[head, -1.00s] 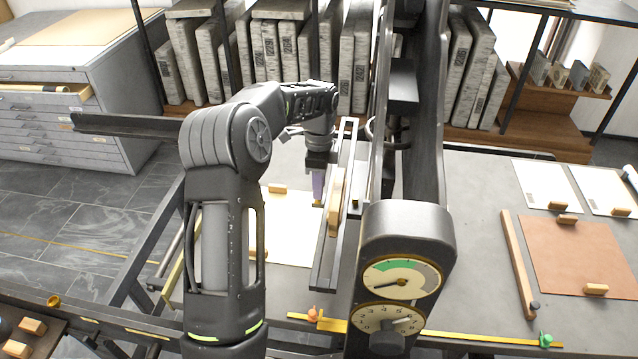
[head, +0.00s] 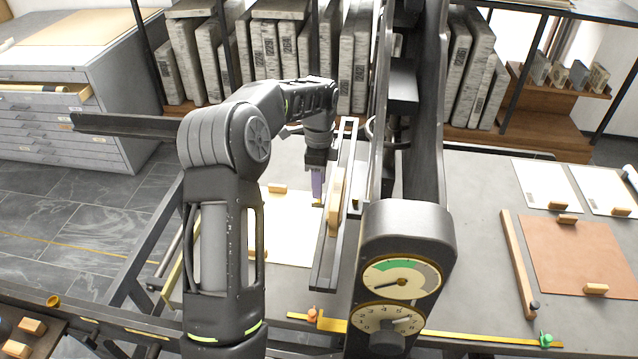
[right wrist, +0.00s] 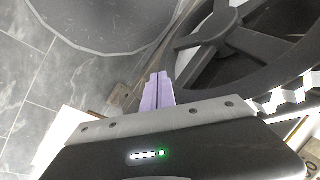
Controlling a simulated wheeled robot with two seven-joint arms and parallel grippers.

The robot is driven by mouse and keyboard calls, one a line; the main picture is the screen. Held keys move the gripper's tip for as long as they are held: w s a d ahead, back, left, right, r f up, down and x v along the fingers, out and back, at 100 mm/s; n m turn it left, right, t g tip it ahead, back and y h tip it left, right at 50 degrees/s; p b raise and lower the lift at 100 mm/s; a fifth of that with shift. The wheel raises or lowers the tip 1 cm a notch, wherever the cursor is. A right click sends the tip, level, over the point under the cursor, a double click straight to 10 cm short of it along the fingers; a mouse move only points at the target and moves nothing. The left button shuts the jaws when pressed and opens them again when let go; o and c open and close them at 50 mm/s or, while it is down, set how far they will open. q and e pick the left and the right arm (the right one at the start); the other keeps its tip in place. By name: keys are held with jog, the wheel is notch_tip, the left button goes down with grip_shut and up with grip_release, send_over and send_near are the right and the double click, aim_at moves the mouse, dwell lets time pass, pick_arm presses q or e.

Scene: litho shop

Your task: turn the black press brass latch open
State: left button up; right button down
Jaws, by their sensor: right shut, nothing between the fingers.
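The black press (head: 405,225) stands in the middle of the head view, with a gauge and a dial on its front end. I cannot pick out its brass latch with certainty; a small brass-coloured spot (head: 318,204) shows just below the left fingertips. My left gripper (head: 318,184) points down beside the press's left rail, its purple fingers seen edge-on, so their opening is unclear. In the right wrist view my right gripper (right wrist: 158,92) is shut and empty, its purple fingers together beside a large black spoked wheel (right wrist: 190,70).
A brass strip (head: 460,338) with orange and green pegs runs along the table front. A brown sheet (head: 575,250) and a wooden bar (head: 517,265) lie on the right. Stone slabs (head: 270,50) stand behind. A grey drawer cabinet (head: 90,110) is at left.

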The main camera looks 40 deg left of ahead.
pick_arm(q)
notch_tip(320, 180, up, 7)
jog(key=shift+r+b, duration=0.1)
jog(key=shift+b, duration=0.25)
dwell(0.5)
